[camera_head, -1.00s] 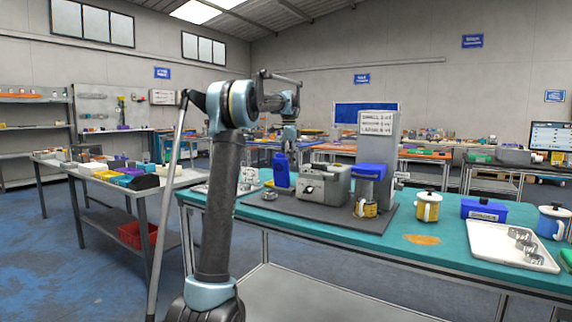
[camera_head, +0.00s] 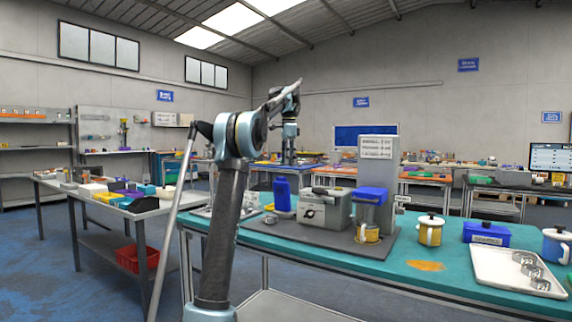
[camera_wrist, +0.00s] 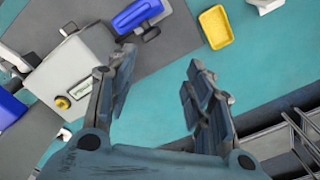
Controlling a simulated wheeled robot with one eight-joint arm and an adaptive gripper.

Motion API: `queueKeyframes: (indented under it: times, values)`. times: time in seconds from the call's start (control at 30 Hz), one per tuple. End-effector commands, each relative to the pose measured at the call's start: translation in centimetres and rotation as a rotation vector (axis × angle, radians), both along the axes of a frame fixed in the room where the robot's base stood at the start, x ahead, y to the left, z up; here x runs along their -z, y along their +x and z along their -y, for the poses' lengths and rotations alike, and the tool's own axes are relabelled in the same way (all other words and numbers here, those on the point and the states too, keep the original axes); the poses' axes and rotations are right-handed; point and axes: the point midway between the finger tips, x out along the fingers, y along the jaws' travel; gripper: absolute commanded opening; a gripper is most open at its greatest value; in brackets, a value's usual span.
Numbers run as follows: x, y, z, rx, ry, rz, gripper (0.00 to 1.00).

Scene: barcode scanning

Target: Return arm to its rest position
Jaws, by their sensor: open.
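My arm rises from the lower left of the head view, its elbow bent at the top. My gripper (camera_head: 289,158) hangs down from the far end of the forearm, small in the head view, above the level of the teal workbench (camera_head: 425,266). In the wrist view my gripper (camera_wrist: 160,85) is open, its two fingers apart and nothing between them. Beneath it lie the grey box-shaped device (camera_wrist: 75,75), the blue handheld item (camera_wrist: 140,14) and the teal surface.
The bench holds a blue upright item (camera_head: 282,193), a grey box (camera_head: 325,210), a blue-topped unit (camera_head: 370,196), a yellow mug (camera_head: 429,233), a blue box (camera_head: 486,234) and a white tray (camera_head: 503,272). A side table (camera_head: 150,206) stands left. A yellow tray (camera_wrist: 216,27) shows in the wrist view.

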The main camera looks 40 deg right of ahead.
Motion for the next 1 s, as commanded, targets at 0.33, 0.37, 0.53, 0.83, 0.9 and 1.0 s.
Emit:
queueKeyframes:
  times: [0.33, 0.37, 0.53, 0.83, 0.9, 1.0]
  values:
    - [0.0, 0.0, 0.0, 0.0, 0.0, 0.0, 0.48]
    - [0.0, 0.0, 0.0, 0.0, 0.0, 0.0, 0.48]
    - [0.0, 0.2, -1.1, -0.025, -0.002, 0.001, 0.48]
    - [0.6, 1.3, -10.7, -0.268, -0.02, 0.016, 0.48]
    - [1.0, 1.2, -13.3, -0.336, -0.025, 0.02, 0.48]
    - [1.8, 0.9, -16.9, -0.431, -0.032, 0.026, 0.48]
